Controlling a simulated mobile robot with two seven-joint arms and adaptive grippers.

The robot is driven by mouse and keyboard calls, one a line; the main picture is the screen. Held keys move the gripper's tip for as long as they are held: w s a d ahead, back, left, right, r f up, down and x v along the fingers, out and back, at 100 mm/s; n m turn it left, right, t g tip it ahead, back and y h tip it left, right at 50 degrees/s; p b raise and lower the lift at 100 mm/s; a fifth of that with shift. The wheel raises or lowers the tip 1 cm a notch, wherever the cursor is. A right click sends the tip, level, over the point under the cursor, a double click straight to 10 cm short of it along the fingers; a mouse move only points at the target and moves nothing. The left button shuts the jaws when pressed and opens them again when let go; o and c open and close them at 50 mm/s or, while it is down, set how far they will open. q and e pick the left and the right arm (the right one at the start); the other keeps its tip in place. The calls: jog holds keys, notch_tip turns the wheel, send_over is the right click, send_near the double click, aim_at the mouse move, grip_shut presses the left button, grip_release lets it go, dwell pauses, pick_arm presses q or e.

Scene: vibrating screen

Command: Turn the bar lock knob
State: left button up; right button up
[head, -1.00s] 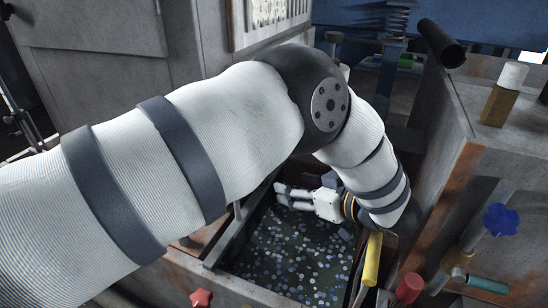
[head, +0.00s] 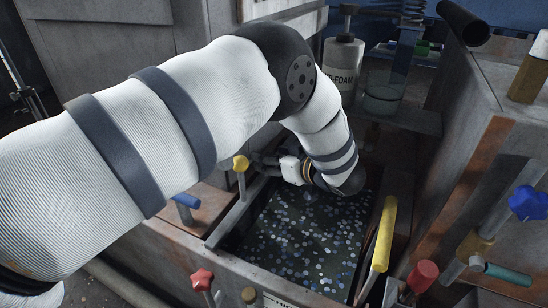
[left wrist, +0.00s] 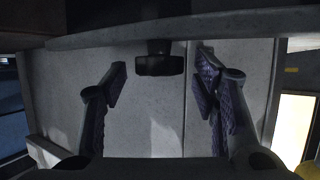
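My left gripper (head: 262,163) reaches in from above the screen box and points left. Its fingers are dark and small in the head view. In the left wrist view the two purple-padded fingers (left wrist: 163,85) stand wide apart, with nothing held between them. A dark knob-like part (left wrist: 160,60) sits ahead, between the fingertips in the picture, just under a grey bar (left wrist: 240,28). In the head view a yellow knob (head: 241,163) stands on a stem by the box's left bar, close to the fingertips. I cannot tell which knob is the bar lock knob. My right gripper is not in view.
The box (head: 285,288) holds a dark bed with pale specks. A red star knob (head: 202,279), blue handle (head: 186,201), yellow handle (head: 385,235), red knob (head: 423,272) and blue star knob (head: 528,204) surround it. A white anti-foam bottle (head: 342,68) stands behind.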

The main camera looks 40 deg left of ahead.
pick_arm(q)
jog(key=c, duration=1)
jog(key=shift+o, duration=0.2)
jog(key=n+g+b, duration=0.2)
jog(key=b, duration=0.1)
jog(key=f+n+g+b, duration=0.1)
jog(key=shift+w+g+b, duration=0.3)
jog(key=shift+g, duration=0.1)
jog(key=shift+r+n+g+b, duration=0.1)
jog(key=shift+n+g+b, duration=0.2)
jog(key=shift+n, duration=0.1)
jog(key=shift+r, duration=0.35)
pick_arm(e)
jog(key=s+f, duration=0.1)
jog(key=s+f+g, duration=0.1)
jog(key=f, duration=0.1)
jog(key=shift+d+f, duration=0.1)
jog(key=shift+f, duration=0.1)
pick_arm(q)
jog(key=shift+c, duration=0.2)
jog(key=o, duration=1.2)
jog(key=shift+c, duration=0.2)
jog(key=v, duration=0.7)
jog(key=shift+d, duration=0.3)
